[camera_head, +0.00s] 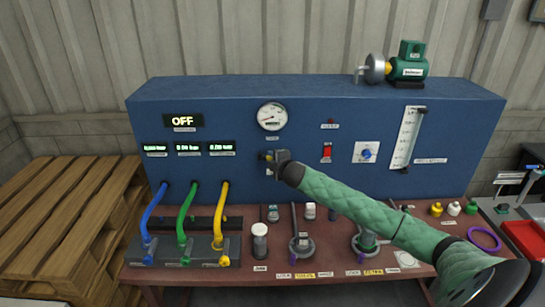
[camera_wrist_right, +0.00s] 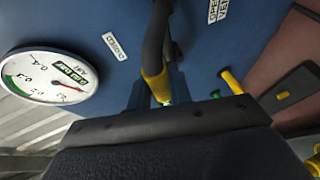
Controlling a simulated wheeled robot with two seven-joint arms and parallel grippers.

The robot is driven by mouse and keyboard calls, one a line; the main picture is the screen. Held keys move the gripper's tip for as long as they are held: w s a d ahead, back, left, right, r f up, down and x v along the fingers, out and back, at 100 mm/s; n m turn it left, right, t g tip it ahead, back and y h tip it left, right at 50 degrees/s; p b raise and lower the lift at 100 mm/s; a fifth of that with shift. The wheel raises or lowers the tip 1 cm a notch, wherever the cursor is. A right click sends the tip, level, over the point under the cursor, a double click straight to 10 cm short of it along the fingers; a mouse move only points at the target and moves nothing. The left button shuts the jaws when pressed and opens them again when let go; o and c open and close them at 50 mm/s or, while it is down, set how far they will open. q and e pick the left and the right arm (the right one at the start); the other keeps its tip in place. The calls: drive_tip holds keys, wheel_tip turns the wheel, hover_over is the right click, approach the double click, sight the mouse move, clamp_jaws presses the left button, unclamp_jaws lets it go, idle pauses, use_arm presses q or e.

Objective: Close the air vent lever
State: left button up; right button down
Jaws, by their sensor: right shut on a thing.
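The air vent lever (camera_wrist_right: 153,50) is a dark handle with a yellow section, on the blue panel below the round gauge. In the wrist view it runs up between the two fingers of my right gripper (camera_wrist_right: 157,92), which is shut on it. In the head view my right gripper (camera_head: 276,160) is at the panel front and covers most of the lever. A "closed" label (camera_wrist_right: 115,45) and an "open vent" label (camera_wrist_right: 220,10) are beside the lever in the wrist view. My left gripper is not in view.
The blue panel (camera_head: 220,95) carries a round gauge (camera_head: 272,116), a red switch (camera_head: 327,152) and a flow tube (camera_head: 407,138). Blue, green and yellow hoses (camera_head: 185,215) rise at the left. The red bench (camera_head: 345,268) below holds several fittings, beneath my right arm.

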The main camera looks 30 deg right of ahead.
drive_tip(key=shift+w+d+r+g+p, duration=0.15)
drive_tip(key=shift+r+g+p, duration=0.15)
drive_tip(key=shift+r+p, duration=0.3)
drive_tip(key=shift+w+f+g+p, duration=0.1)
drive_tip(key=shift+g+p, duration=0.2)
drive_tip(key=shift+p, duration=0.1)
drive_tip(key=shift+y, duration=0.3)
drive_tip(key=c, duration=1.3)
unclamp_jaws()
